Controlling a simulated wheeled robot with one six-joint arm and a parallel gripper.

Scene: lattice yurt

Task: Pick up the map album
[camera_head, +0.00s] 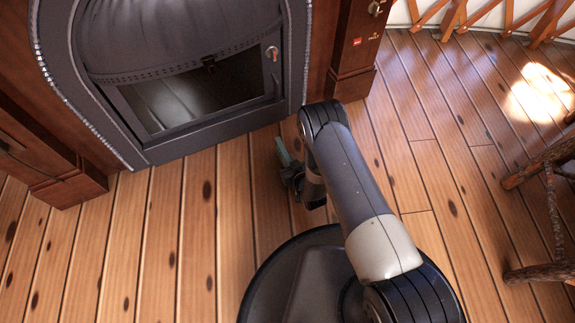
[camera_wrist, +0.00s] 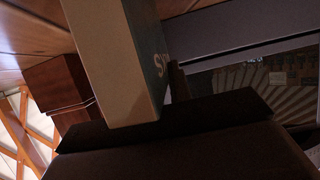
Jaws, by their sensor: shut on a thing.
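The map album (camera_wrist: 112,62) fills the upper middle of the wrist view, with a pale page edge and a dark teal cover bearing part of some light lettering. In the head view only a thin grey-green strip of the album (camera_head: 282,151) shows beside my arm. My gripper (camera_wrist: 170,118) is shut on the album, whose near end sits at the dark jaws. In the head view my gripper (camera_head: 290,174) is above the floor in front of the stove, partly hidden by my arm.
A dark stove (camera_head: 190,75) with a glass door stands in a wooden surround at the back. A wooden post (camera_head: 355,50) is to its right. Rough wooden furniture legs (camera_head: 545,165) stand at the right edge. The plank floor (camera_head: 130,250) is clear at left.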

